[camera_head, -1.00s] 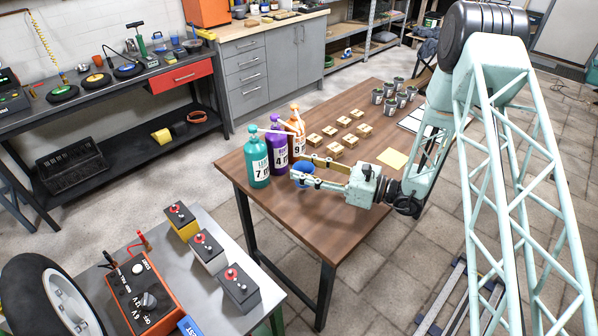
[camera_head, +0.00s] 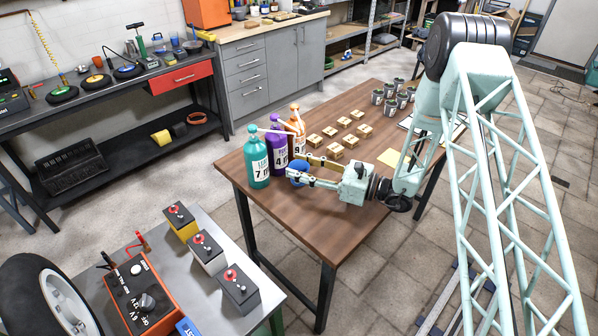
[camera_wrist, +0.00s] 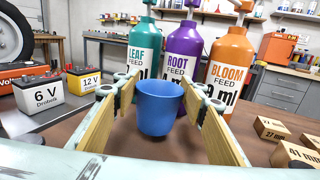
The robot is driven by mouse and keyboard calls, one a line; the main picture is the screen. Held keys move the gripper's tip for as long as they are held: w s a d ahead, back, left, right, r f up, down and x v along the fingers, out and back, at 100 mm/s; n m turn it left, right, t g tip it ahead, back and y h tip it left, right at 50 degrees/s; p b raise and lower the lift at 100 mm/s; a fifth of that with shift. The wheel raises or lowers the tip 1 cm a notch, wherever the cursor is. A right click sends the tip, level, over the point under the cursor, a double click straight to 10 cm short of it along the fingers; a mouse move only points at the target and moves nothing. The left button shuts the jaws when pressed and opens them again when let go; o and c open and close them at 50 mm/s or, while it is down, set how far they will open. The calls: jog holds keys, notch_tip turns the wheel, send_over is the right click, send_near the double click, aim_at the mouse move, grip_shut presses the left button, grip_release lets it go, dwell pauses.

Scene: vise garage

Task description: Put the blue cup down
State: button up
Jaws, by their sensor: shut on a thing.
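The blue cup (camera_wrist: 160,108) is upright between the two wood-faced fingers of my gripper (camera_wrist: 160,112) in the wrist view. In the head view my gripper (camera_head: 306,172) is shut on the blue cup (camera_head: 297,171), low over the wooden table (camera_head: 300,222) near its left end. I cannot tell whether the cup's base touches the table. Three pump bottles stand just beyond the cup: a teal one (camera_head: 257,162), a purple one (camera_head: 277,147) and an orange one (camera_head: 297,130). The near finger hides part of the cup in the head view.
Several small wooden blocks (camera_head: 333,151) lie on the table beyond my gripper. Several dark metal cups (camera_head: 377,96) stand at its far end, and a yellow sheet (camera_head: 392,158) lies right of the blocks. The table's near left part is bare.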

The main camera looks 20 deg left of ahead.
jog(key=shift+f, duration=0.8)
jog(key=shift+f, duration=0.15)
jog(key=o, duration=0.8)
jog(key=shift+s+d+p, duration=0.15)
jog(key=shift+d+p, duration=0.05)
jog(key=shift+d, duration=1.8)
jog(key=shift+s+d+p, duration=0.15)
jog(key=shift+s+d, duration=0.05)
jog(key=shift+d, duration=1.8)
jog(key=shift+s+d+p, duration=0.15)
jog(key=shift+d+p, duration=0.05)
jog(key=shift+d, duration=1.8)
jog(key=shift+r, duration=0.2)
